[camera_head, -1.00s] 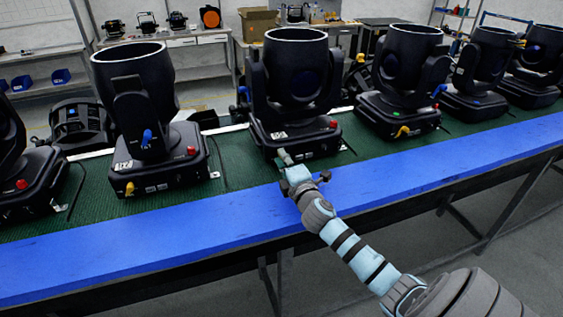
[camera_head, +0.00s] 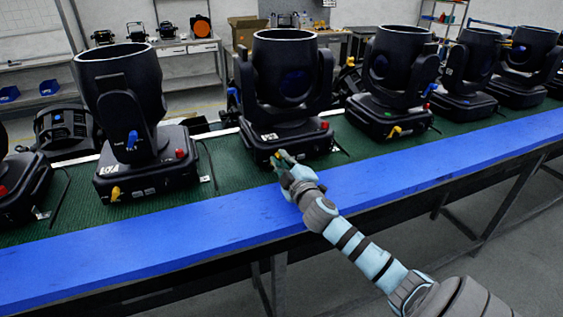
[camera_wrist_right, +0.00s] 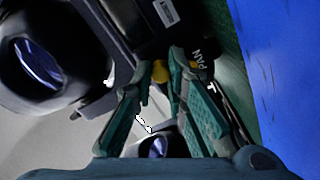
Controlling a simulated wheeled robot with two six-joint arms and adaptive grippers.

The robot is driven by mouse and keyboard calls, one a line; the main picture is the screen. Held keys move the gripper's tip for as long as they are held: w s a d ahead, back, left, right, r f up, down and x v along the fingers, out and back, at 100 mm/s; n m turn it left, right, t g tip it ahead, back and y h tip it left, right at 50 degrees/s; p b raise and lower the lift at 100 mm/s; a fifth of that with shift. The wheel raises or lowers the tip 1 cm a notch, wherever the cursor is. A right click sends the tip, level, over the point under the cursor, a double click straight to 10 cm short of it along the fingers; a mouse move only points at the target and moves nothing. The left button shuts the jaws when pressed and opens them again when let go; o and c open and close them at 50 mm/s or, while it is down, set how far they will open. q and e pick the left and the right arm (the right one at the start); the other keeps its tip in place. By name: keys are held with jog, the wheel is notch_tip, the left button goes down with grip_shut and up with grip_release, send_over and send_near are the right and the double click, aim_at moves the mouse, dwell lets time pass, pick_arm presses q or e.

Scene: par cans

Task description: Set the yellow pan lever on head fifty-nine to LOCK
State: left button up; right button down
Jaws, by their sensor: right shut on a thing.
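The middle moving head (camera_head: 285,75) is a black par can in a yoke on a square base, with a small white label too small to read. My right gripper (camera_head: 281,158) is at the front of that base. In the right wrist view, the yellow pan lever (camera_wrist_right: 160,71) shows as a rounded yellow end between the fingertips of my right gripper (camera_wrist_right: 166,75), which is shut on it. White "PAN" lettering (camera_wrist_right: 203,60) is beside the lever. The fingers cover much of the lever, and its setting cannot be read. My left gripper is out of view.
More black heads stand in a row, one at left (camera_head: 120,100) and several at right, with a yellow lever (camera_head: 115,193) and red knobs on their bases. The green mat (camera_head: 235,180) and blue table edge (camera_head: 150,235) are clear in front.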

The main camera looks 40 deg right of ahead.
jog(key=shift+f, duration=0.2)
jog(key=c, duration=1.6)
grip_release()
jog(key=shift+d+r, duration=0.1)
jog(key=v, duration=1.2)
